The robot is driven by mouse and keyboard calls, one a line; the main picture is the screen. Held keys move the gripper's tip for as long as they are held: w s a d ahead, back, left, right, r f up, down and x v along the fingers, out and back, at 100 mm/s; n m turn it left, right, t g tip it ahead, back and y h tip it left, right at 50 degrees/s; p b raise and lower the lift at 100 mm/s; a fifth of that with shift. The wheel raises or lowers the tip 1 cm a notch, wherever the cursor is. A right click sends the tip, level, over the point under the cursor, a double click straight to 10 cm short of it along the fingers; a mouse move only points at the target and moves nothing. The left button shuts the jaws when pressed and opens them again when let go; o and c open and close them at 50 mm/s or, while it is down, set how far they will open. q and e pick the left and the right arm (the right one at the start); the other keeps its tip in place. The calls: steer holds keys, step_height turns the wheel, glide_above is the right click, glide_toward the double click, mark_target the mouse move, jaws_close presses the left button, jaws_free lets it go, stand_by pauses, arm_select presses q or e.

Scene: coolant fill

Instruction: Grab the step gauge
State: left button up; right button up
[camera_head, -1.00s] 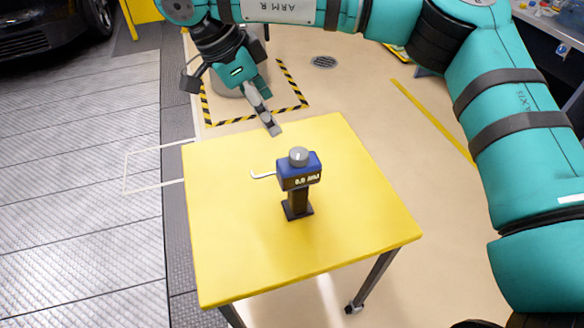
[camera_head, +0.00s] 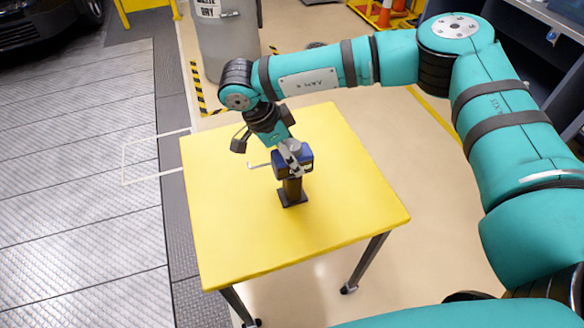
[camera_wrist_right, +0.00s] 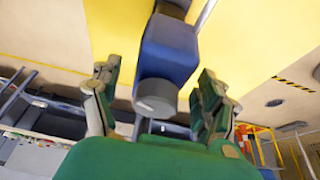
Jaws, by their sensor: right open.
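The step gauge (camera_head: 306,162) has a blue body with a grey knob on top and a thin hook at its left. It stands upright on a black stand (camera_head: 292,191) on the yellow table. My left gripper is not in view.
The yellow table (camera_head: 235,235) is bare around the stand. Grey metal plates cover the floor at left, and a dark shelf unit (camera_head: 545,50) stands at upper right.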

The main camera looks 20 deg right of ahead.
steer(key=shift+x, duration=0.9)
steer(key=shift+r, duration=0.1)
jaws_close()
